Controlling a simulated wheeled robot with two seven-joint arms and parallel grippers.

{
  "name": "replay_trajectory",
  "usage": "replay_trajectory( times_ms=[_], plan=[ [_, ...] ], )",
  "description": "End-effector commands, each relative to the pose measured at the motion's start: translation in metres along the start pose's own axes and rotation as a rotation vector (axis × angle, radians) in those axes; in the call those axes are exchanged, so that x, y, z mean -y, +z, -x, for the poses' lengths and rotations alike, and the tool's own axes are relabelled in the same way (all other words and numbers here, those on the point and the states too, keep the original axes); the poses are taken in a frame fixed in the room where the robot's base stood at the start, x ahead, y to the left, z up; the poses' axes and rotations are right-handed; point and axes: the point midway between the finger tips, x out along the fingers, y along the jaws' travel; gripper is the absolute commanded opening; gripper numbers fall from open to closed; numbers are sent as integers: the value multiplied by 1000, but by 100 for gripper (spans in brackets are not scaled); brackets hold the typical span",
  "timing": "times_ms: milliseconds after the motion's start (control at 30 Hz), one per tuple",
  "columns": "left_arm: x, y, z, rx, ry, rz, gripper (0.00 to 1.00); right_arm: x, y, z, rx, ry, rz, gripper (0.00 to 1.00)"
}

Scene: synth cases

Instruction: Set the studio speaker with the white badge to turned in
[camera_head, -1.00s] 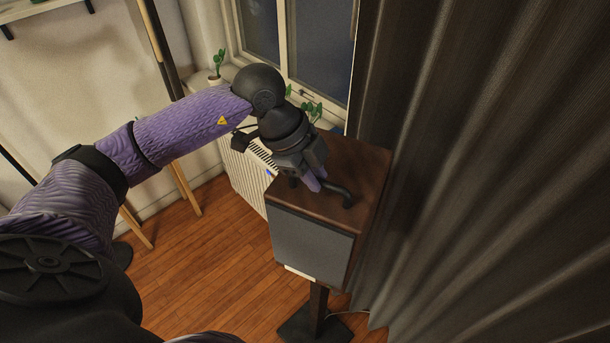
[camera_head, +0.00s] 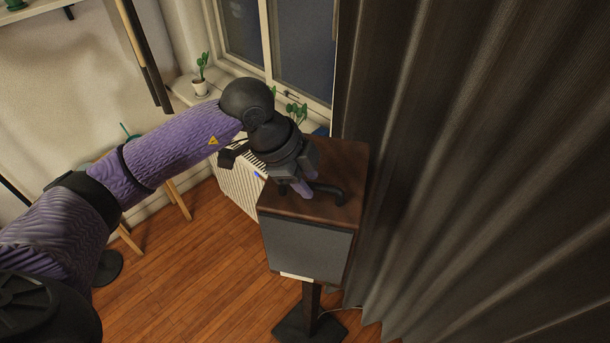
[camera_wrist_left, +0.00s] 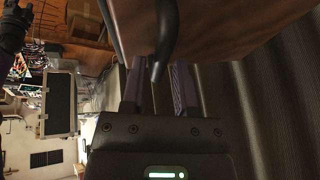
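The studio speaker (camera_head: 305,249) has a brown wooden cabinet, a grey front and a white badge (camera_head: 297,277) at the front's lower edge. It stands on a dark stand (camera_head: 311,308) beside the curtain. A black bar handle (camera_head: 341,195) is on its top; it also shows in the left wrist view (camera_wrist_left: 166,35). My left gripper (camera_head: 304,190) reaches down to this handle from the left. In the left wrist view its two fingers (camera_wrist_left: 156,90) are apart, with the handle's end between them and gaps visible. Whether a finger touches the handle is unclear. My right gripper is not in view.
A dark pleated curtain (camera_head: 465,170) hangs close on the speaker's right. A white radiator (camera_head: 238,190) and a window sill with a potted plant (camera_head: 200,85) are behind. Wooden floor (camera_head: 190,275) is open at the front left.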

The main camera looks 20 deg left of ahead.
Motion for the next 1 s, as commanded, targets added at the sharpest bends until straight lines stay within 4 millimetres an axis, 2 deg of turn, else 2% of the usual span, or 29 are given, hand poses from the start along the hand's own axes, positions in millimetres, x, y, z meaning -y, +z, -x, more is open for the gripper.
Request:
replay_trajectory(
  times_ms=[33,67,367,467,700,833,1000],
  plan=[
    [0,0,0,0,0,0,50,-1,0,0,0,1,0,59],
    [0,0,0,0,0,0,55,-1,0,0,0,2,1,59],
    [0,0,3,0,-1,0,55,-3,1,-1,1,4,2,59],
    [1,1,19,1,-5,-1,55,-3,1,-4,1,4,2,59],
    [0,1,79,0,-5,-2,55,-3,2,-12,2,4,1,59],
    [0,0,96,1,-1,0,55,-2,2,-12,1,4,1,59],
    [0,0,100,0,0,0,55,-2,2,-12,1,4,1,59]
  ],
)
